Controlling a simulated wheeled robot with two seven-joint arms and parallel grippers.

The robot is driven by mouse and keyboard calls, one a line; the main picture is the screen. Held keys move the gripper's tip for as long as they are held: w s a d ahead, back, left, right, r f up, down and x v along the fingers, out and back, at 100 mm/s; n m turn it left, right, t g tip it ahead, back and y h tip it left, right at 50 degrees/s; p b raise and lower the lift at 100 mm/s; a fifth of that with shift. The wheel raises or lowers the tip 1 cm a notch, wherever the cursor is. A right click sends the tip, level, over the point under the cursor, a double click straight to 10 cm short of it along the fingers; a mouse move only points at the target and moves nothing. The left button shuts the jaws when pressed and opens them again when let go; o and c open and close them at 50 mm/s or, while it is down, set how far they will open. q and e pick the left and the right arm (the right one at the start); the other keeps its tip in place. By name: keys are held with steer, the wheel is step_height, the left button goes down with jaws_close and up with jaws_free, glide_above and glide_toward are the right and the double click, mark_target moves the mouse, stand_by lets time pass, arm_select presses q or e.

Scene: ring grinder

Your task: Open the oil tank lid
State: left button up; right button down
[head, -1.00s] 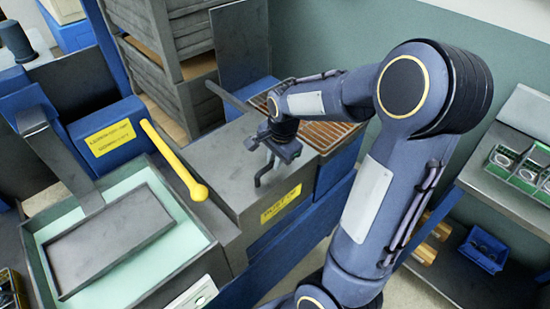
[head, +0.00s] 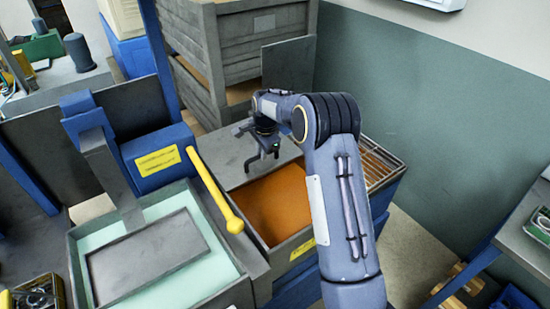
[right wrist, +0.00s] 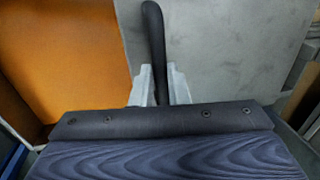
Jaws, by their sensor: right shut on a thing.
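The oil tank (head: 306,236) is a grey box with a yellow label on its front, and orange oil (head: 275,203) shows through its open top. The grey oil tank lid (head: 225,158) lies flat behind the opening and leaves the near part uncovered. My right gripper (head: 262,146) is over the lid. In the right wrist view my right gripper (right wrist: 160,88) is shut on the dark lid handle (right wrist: 152,35), with the lid (right wrist: 230,45) to the right and the orange oil (right wrist: 50,65) to the left. My left gripper is not in view.
A yellow lever (head: 214,190) stands left of the tank. A grey tray with pale green liquid (head: 215,260) is at the lower left. A grate (head: 380,165) lies right of the tank. Stacked grey crates (head: 235,50) stand behind. A shelf (head: 520,245) is at the right.

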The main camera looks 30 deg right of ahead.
steer(key=shift+w+a+p, duration=0.15)
steer(key=shift+w+p, duration=0.15)
steer(key=shift+w, duration=0.8)
steer(key=shift+w+a+p, duration=0.1)
steer(key=shift+w+p, duration=0.2)
steer(key=shift+w, duration=0.8)
steer(key=c, duration=1.4)
jaws_free()
steer(key=shift+r, duration=0.1)
step_height(320, 180, up, 8)
steer(key=s+b, duration=0.1)
steer(key=shift+s+f+b, duration=0.25)
steer(key=shift+s+b, duration=0.05)
steer(key=shift+b, duration=0.05)
steer(key=shift+d, duration=0.1)
